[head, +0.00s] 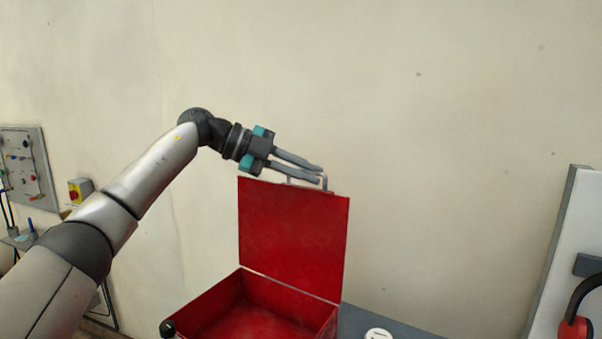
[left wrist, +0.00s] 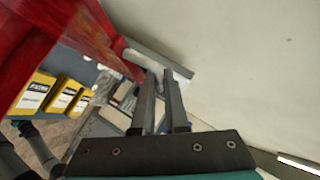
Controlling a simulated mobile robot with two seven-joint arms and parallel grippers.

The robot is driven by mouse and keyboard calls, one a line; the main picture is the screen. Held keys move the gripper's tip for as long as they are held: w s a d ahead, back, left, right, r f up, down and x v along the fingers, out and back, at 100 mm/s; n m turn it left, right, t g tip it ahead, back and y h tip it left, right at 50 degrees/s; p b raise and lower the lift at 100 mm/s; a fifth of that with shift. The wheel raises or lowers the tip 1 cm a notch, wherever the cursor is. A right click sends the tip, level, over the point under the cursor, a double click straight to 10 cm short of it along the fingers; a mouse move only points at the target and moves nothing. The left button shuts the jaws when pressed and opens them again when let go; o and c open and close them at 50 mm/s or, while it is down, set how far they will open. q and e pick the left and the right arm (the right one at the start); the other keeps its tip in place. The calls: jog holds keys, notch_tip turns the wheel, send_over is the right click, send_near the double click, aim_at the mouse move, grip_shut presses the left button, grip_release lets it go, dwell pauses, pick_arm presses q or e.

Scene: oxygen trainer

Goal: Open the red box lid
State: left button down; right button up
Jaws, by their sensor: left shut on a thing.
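The red box (head: 255,312) stands on a grey surface at the lower middle of the head view. Its red lid (head: 293,235) stands up, roughly vertical, at the back of the box, and the inside of the box shows. A metal handle (head: 324,182) sits on the lid's top edge. My left gripper (head: 320,173) is at the lid's top edge, with its fingers shut on the handle. The left wrist view shows the two fingers (left wrist: 163,80) close to the pale handle, with the red lid (left wrist: 45,40) on the left. My right gripper is in neither view.
A white round object (head: 377,334) lies on the grey surface (head: 400,328) right of the box. A white panel (head: 572,250) with a red-and-black item stands at far right. Yellow boxes (left wrist: 62,97) show below the lid in the wrist view.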

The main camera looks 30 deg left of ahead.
pick_arm(q)
jog(key=shift+w+f, duration=0.3)
jog(key=shift+w, duration=0.05)
jog(key=shift+f, duration=0.1)
jog(key=c, duration=0.9)
grip_release()
jog(key=shift+c, duration=0.2)
jog(key=shift+s+a+r, duration=0.2)
jog(key=shift+a+r, duration=0.05)
jog(key=shift+a, duration=0.1)
jog(key=r+v, duration=0.1)
jog(key=v, duration=1.3)
jog(key=shift+a+r, duration=0.1)
